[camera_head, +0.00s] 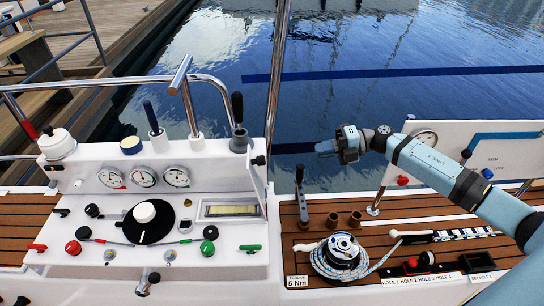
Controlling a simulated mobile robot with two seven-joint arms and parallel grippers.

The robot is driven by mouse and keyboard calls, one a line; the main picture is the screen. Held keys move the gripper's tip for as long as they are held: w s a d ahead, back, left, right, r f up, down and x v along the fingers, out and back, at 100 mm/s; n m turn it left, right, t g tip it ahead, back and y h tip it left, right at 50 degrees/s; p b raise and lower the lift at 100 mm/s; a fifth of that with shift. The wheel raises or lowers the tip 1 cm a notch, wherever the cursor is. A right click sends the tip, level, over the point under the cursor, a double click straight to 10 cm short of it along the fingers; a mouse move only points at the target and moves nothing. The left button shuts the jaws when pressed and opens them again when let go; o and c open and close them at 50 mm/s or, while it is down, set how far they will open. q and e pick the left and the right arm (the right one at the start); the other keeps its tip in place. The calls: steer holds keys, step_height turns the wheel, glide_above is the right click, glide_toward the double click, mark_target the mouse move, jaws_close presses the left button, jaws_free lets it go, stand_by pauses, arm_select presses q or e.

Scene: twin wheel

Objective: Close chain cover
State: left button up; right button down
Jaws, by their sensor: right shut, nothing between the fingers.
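I cannot pick out a chain cover with certainty. A metal-framed rectangular recess or window (229,210) with a pale yellowish strip is set in the right part of the white console (80,215). My right gripper (322,148) is shut and empty, held up over the water at centre right, pointing left. It is apart from the console and the deck fittings. My blue right arm comes in from the lower right. My left gripper is not in view.
A winch with blue-white rope (342,253) stands on the teak deck (400,215), with brown cups (354,219) and a black-handled lever (301,193) behind. A steel post (277,80) rises right of the console. Gauges (143,176), knobs and levers crowd the console.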

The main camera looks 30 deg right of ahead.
steer(key=p+x, duration=0.2)
steer(key=x, duration=1.1)
steer(key=shift+a, duration=0.35)
